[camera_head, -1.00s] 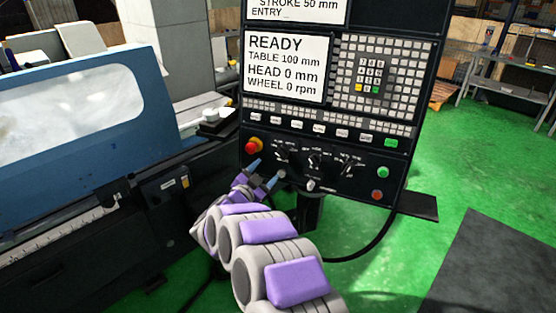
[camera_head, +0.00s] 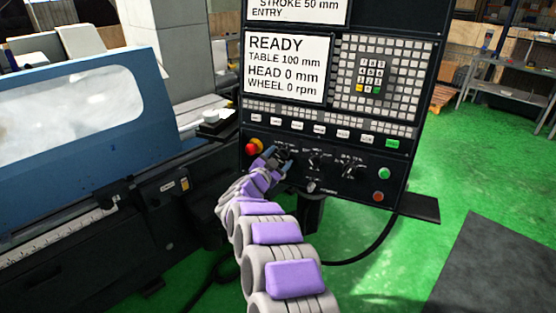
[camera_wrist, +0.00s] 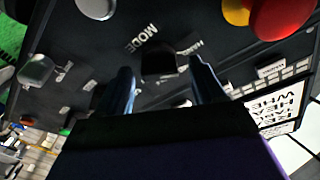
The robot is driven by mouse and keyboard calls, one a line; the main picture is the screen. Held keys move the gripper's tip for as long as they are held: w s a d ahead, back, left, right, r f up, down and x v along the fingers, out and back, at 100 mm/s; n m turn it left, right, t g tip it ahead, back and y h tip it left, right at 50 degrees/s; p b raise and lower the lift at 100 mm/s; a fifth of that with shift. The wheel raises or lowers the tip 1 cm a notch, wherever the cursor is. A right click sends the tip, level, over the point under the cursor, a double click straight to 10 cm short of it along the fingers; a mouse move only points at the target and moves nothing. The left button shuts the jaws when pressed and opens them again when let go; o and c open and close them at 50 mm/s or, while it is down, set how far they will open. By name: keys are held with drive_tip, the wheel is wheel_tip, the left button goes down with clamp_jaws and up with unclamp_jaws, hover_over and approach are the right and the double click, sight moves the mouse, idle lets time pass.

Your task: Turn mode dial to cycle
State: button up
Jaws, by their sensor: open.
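The mode dial (camera_head: 283,153) is the leftmost of the black dials on the lower control panel. In the wrist view the dial (camera_wrist: 158,63) is a dark knob beside the upside-down word MODE. My gripper (camera_head: 279,161) is open at the dial, with one blue finger on each side of it in the picture. In the wrist view my gripper (camera_wrist: 166,78) has a gap between each finger and the knob. I cannot tell how far the fingertips reach along the knob. The dial's pointer and most setting labels are too dark or small to read.
A red emergency button (camera_head: 251,148) with a yellow ring sits just left of the dial. Other dials (camera_head: 316,160) are to the right, with green (camera_head: 384,173) and red (camera_head: 378,196) buttons beyond. The screen (camera_head: 287,67) above reads READY. A blue machine cover (camera_head: 80,110) stands left.

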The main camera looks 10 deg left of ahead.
drive_tip(key=shift+c, duration=0.4)
drive_tip(key=c, duration=1)
